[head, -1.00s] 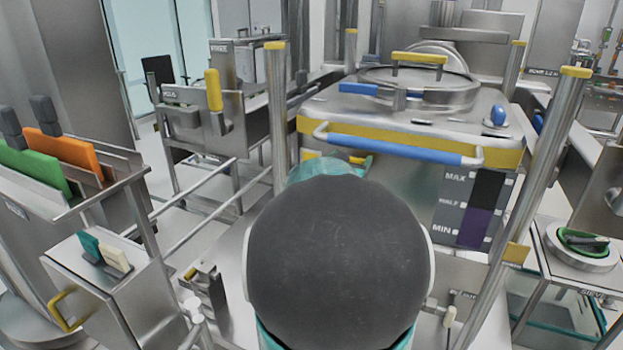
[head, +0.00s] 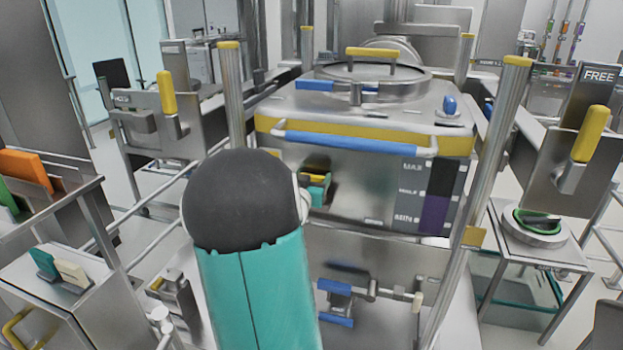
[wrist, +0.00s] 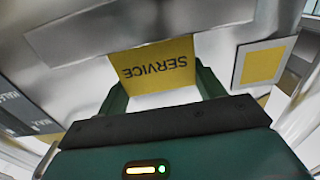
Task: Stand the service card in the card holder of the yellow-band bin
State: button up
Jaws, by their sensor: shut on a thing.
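The yellow service card (wrist: 158,66) is between my gripper's two green fingers in the wrist view, its lettering upside down. My gripper (wrist: 160,88) is shut on it. In the head view my gripper (head: 317,188) shows in part beside my arm, in front of the bin's front face, with a yellow strip at its top. The yellow-band bin (head: 365,134) stands in the middle, with a blue front handle and a round lid. I cannot make out the card holder surely, nor whether the card touches the bin.
A MAX/MIN gauge (head: 429,195) is on the bin's right front. Metal posts (head: 495,130) flank the bin. A yellow-handled FREE stand (head: 575,150) is at right. A box with teal and cream cards (head: 62,275) is at left. A blue-ended fitting (head: 338,300) sits low in front.

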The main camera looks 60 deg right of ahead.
jog(key=o, duration=1)
jog(key=shift+a, duration=0.1)
jog(key=a, duration=0.4)
jog(key=s+a, duration=0.1)
jog(key=a, duration=0.6)
jog(key=shift+s+a, duration=0.35)
jog(key=shift+s, duration=0.05)
